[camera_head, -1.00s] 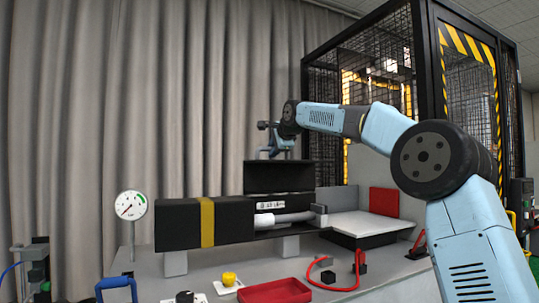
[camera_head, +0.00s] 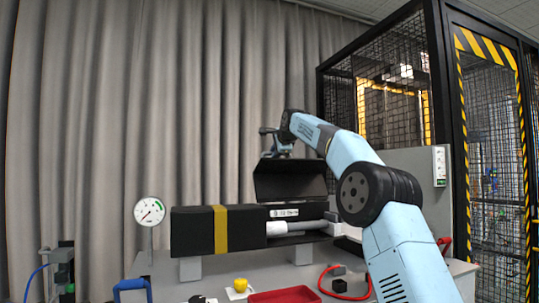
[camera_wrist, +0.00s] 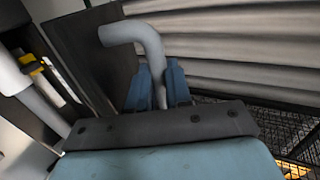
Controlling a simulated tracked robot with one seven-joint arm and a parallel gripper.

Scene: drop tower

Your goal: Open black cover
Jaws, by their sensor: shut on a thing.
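The black cover (camera_head: 290,184) stands raised at the back of the long black box (camera_head: 192,232), leaving the right part of the box open. A white cylinder (camera_head: 292,228) shows inside, below the cover. My gripper (camera_head: 284,150) is at the cover's top edge. In the wrist view the blue fingers of my gripper (camera_wrist: 158,88) are shut around a grey bent handle (camera_wrist: 148,38), which sticks out past them. The cover's dark panel (camera_wrist: 92,55) is beside the handle on the left. The handle's foot is hidden by the fingers and wrist.
A round gauge (camera_head: 149,211) stands left of the box. A mesh cage (camera_head: 385,95) rises behind on the right. A curtain (camera_head: 120,110) hangs behind.

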